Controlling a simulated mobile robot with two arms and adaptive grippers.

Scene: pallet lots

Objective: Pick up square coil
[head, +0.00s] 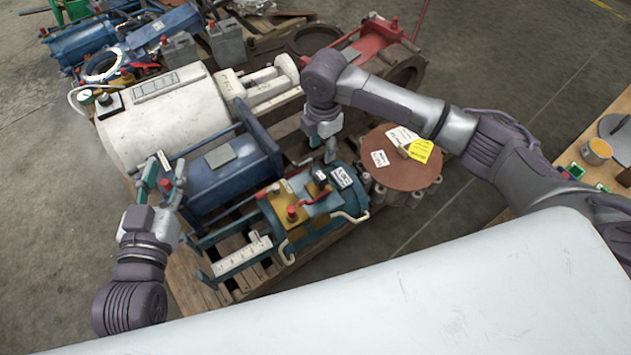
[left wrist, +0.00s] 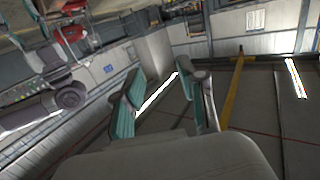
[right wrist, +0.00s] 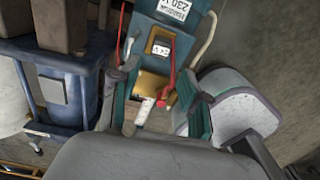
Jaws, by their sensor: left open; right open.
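A small dark square block with a pale label (head: 320,177), which looks like the square coil, sits on top of a teal machine (head: 345,201). The right wrist view shows it as a block (right wrist: 160,46) with a red lead running down beside it. My right gripper (head: 327,152) is open just above that end of the machine. In the right wrist view its fingers (right wrist: 158,110) are apart with nothing gripped, and the block is beyond them. My left gripper (head: 169,172) is open and empty beside a blue machine, and its fingers (left wrist: 166,88) show only the background between them.
A blue machine (head: 222,178) and a white tank (head: 165,118) stand on the wooden pallet (head: 188,283). A round brown-topped drum (head: 398,172) with papers is close right of the teal machine. A workbench is at far right.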

